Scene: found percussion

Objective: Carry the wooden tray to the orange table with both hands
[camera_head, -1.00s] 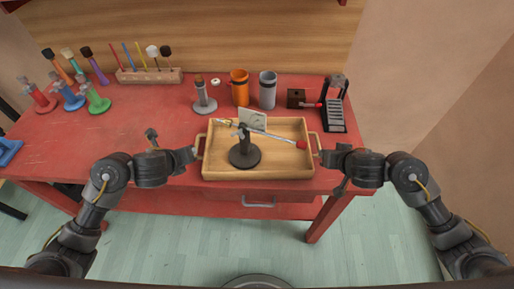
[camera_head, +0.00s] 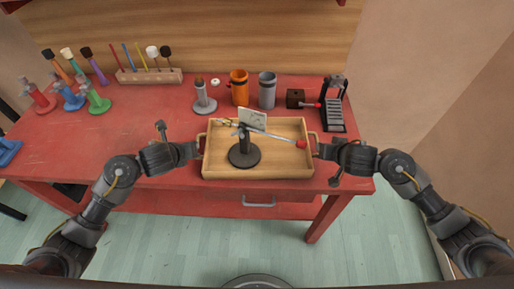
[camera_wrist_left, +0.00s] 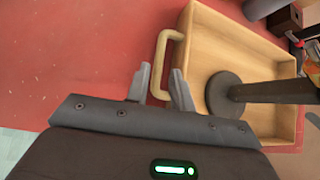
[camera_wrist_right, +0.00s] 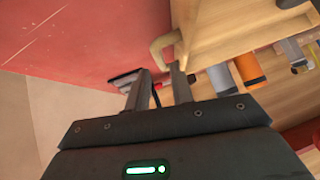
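The wooden tray (camera_head: 290,172) lies on the red table (camera_head: 120,130) near its front edge, with a handle at each end. It bears a dark stand (camera_head: 244,155) with a round base, a silver rod with a red end (camera_head: 275,136) and a pale card (camera_head: 253,119). My left gripper (camera_wrist_left: 163,80) is open at the left handle (camera_wrist_left: 158,65), its fingers on either side of the bar. My right gripper (camera_wrist_right: 160,82) is open, its fingertips close to the right handle (camera_wrist_right: 160,45); contact cannot be told. No orange table shows in these views.
Behind the tray stand a grey stand (camera_head: 204,102), an orange cup (camera_head: 239,90), a grey cup (camera_head: 267,92) and a black rack (camera_head: 334,115). A wooden block with mallets (camera_head: 150,76) and coloured stands (camera_head: 97,100) are back left. The table's left middle is clear.

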